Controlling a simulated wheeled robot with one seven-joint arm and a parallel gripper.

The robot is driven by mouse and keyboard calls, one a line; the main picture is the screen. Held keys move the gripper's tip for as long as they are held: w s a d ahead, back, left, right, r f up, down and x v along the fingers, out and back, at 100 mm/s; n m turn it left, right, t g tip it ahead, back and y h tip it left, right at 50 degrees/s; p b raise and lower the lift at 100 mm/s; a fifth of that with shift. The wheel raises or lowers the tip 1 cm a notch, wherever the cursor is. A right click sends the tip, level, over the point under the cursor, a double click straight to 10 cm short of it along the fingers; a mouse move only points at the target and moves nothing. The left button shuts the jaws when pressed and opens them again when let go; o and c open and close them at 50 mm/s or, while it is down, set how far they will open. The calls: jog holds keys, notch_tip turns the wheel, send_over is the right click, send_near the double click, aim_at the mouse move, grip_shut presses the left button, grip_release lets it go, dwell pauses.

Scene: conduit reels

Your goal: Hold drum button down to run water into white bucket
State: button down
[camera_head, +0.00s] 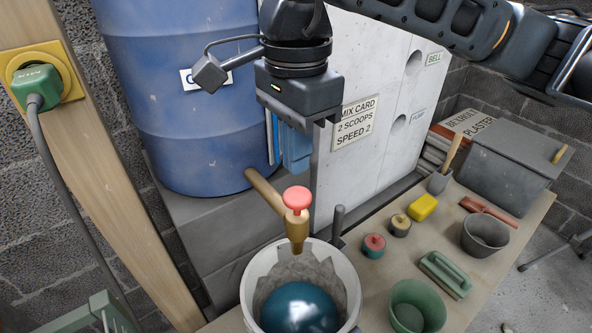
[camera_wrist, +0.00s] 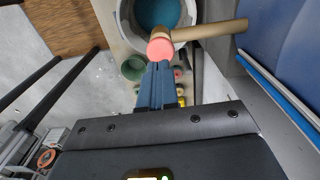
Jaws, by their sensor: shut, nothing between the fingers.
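The blue drum (camera_head: 180,95) stands at the back left. A brass tap (camera_head: 297,228) with a round red button (camera_head: 297,198) on top sticks out from its base. The white bucket (camera_head: 251,283) is below the spout, with a glossy dark blue rounded surface inside. No stream shows at the spout. My gripper (camera_head: 294,170) points down, shut and empty, with its blue fingertips just above the button. In the wrist view, the fingertips (camera_wrist: 159,66) are at the near edge of the button (camera_wrist: 160,49). I cannot tell whether they touch it.
A white panel (camera_head: 375,110) stands behind my gripper. A wooden post (camera_head: 110,180) is at left.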

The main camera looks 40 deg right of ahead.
aim_at(296, 197)
jog(key=shift+f+p, duration=0.5)
jog(key=shift+f, duration=1.8)
notch_tip(296, 197, down, 2)
jog(key=b, duration=0.4)
jog(key=shift+f, duration=0.1)
jog(key=shift+s+a, duration=0.1)
dwell(5.0)
